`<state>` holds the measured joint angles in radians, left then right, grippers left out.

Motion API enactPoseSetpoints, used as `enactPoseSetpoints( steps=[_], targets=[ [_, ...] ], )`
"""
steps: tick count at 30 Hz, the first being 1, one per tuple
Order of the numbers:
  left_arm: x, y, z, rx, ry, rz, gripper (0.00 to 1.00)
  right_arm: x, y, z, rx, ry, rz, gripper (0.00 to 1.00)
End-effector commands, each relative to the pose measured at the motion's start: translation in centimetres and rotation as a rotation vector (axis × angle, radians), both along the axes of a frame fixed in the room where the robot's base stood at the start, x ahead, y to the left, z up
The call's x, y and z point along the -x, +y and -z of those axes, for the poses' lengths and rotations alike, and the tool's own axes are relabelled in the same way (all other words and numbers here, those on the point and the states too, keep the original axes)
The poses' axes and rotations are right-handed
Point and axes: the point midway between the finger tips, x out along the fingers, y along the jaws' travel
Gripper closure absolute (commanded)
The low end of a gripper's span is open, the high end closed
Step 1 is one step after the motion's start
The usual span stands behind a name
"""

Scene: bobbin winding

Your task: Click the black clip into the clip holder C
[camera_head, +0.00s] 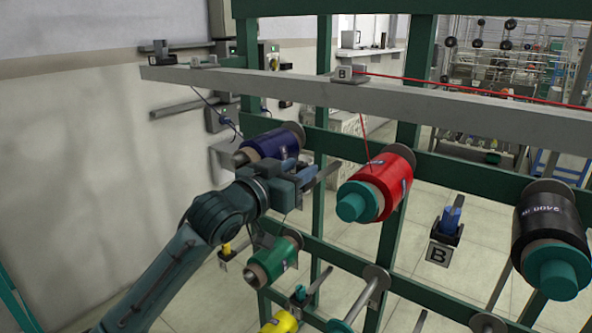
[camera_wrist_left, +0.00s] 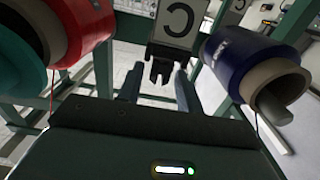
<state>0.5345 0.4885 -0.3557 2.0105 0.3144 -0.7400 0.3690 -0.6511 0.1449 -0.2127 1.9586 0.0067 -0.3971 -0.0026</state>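My left gripper (camera_head: 304,183) is in front of the frame, between the blue bobbin and the red bobbin. In the left wrist view its two fingers (camera_wrist_left: 157,82) stand apart, with no object clearly held between them. The clip holder C shows there as an upside-down label plate marked C (camera_wrist_left: 177,18) with a dark forked part below it, close to the finger gap. I cannot tell whether that fork is only the holder or includes the black clip. The gripper largely hides this spot in the head view. My right gripper is not in view.
The blue bobbin (camera_head: 272,144) and red bobbin (camera_head: 385,185) flank the gripper closely. A green bobbin (camera_head: 274,262) is below, a black bobbin (camera_head: 550,222) at right. Holder B (camera_head: 439,254) carries a blue clip (camera_head: 452,219). A grey rail (camera_head: 440,104) crosses above; red thread runs down from it.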

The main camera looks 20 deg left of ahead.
Motion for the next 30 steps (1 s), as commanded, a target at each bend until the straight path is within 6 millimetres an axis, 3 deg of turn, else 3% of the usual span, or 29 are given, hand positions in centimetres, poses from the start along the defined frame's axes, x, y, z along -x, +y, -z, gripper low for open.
enactPoseSetpoints(
  steps=[3,15,30],
  targets=[
    [0.0,0.0,0.0,0.0,0.0,0.0,0.54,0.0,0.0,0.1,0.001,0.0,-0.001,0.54],
    [0.1,0.1,0.1,-0.001,0.0,0.0,0.54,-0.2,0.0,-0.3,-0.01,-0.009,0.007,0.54],
    [10.3,3.6,0.3,-0.003,0.001,0.0,0.54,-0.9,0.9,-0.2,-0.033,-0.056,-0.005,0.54]
  ],
)
